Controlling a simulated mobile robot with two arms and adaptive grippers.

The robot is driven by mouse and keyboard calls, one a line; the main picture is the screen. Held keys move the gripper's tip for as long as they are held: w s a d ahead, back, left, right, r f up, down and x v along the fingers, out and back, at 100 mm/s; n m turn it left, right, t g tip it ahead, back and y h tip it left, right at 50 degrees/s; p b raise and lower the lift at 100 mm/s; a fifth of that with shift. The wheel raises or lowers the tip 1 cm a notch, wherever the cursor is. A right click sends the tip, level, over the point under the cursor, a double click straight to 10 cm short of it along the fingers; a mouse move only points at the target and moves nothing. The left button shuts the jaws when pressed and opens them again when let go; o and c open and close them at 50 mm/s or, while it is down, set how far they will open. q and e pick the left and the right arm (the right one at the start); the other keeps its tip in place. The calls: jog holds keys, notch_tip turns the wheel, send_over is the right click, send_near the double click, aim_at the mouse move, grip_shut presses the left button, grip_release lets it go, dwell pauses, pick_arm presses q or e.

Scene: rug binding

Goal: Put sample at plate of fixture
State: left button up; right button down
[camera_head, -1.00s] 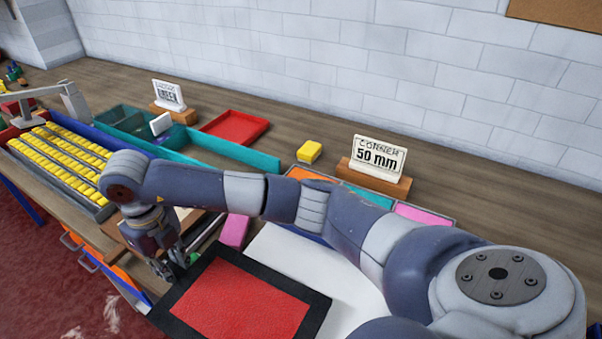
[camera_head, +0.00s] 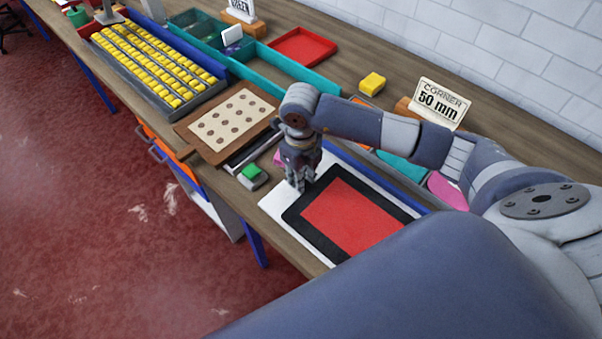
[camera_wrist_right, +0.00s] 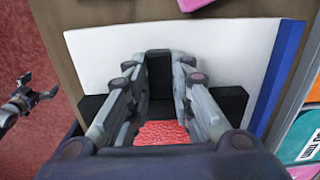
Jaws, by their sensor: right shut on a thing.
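The sample, a red textured rug piece (camera_head: 350,217) with a black border, lies flat over the white plate (camera_head: 275,203) of the fixture; I cannot tell whether it touches it. A white strip of plate shows past its left end. My right gripper (camera_head: 301,182) points down at that end and is shut on the black edge. In the right wrist view the fingers (camera_wrist_right: 163,85) close around a black piece, with the red sample (camera_wrist_right: 163,132) below.
A blue rail (camera_head: 350,160) runs along the plate's far side. A grey block with a green top (camera_head: 252,175) and a brown board with dotted sheet (camera_head: 232,122) lie left.

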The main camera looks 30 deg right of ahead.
jog(key=shift+f, duration=0.55)
jog(key=c, duration=1.4)
grip_release()
pick_arm(q)
jog(key=shift+d+r, duration=0.15)
jog(key=shift+r, duration=0.15)
pick_arm(e)
jog(key=shift+w, duration=0.1)
pick_arm(q)
notch_tip(320, 180, down, 4)
jog(key=b, duration=0.3)
jog(key=shift+r+b, duration=0.1)
jog(key=shift+b, duration=0.3)
pick_arm(e)
notch_tip(320, 180, up, 12)
jog(key=shift+r, duration=0.1)
